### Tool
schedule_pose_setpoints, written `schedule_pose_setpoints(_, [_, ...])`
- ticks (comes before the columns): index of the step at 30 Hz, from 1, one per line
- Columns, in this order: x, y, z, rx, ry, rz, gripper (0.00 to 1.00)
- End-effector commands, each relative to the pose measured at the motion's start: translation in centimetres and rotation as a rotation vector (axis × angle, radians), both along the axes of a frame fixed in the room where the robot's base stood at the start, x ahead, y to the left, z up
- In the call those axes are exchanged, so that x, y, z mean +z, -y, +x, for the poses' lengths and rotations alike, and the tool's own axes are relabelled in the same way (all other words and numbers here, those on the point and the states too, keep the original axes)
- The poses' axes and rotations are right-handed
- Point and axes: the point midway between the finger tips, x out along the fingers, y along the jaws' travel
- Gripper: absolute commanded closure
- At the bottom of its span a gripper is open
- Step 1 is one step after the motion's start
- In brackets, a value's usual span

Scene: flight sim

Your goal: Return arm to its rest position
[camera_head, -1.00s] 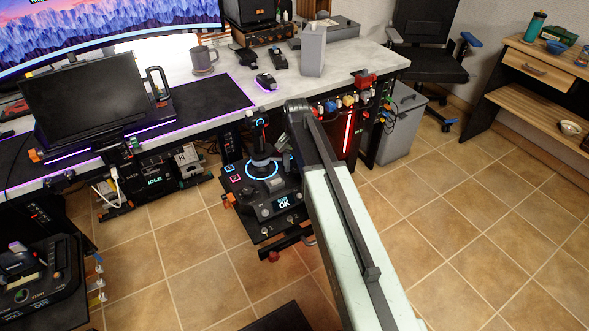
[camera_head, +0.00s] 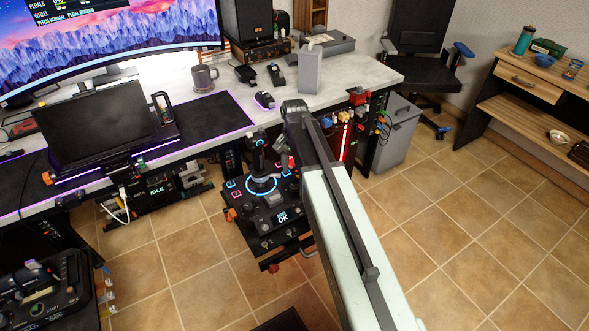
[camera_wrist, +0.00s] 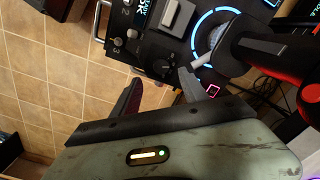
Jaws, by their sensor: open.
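My arm (camera_head: 350,240) stretches from the bottom of the head view up toward the desk, in front of the joystick panel. Its far end hides my gripper in that view. In the wrist view my gripper (camera_wrist: 158,98) shows two dark fingers spread apart with nothing between them. Beyond the fingers is the black joystick panel (camera_wrist: 125,20), with a glowing blue ring and a small screen. The joystick (camera_wrist: 265,50), black and red, rises close to the right of the fingers. In the head view the panel (camera_head: 265,235) sits low at the desk's front, partly covered by my arm.
The white-topped desk (camera_head: 225,107) carries a mug (camera_head: 205,78), a grey box (camera_head: 309,68) and a dark screen (camera_head: 100,130). A throttle unit (camera_head: 45,290) is at lower left. A grey bin (camera_head: 398,135) stands right of the desk. Tiled floor (camera_head: 470,240) at right is clear.

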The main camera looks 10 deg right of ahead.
Motion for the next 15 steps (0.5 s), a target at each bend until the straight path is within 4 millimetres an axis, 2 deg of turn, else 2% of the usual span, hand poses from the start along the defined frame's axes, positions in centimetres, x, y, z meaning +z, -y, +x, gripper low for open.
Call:
schedule_pose_setpoints(9, [-0.1, -0.1, -0.3, 0.002, 0.0, 0.0, 0.48])
schedule_pose_setpoints(11, [-0.1, -0.1, -1.4, 0.002, 0.0, 0.0, 0.48])
schedule_pose_setpoints(15, [-0.1, -0.2, -6.1, 0.068, 0.0, 0.0, 0.48])
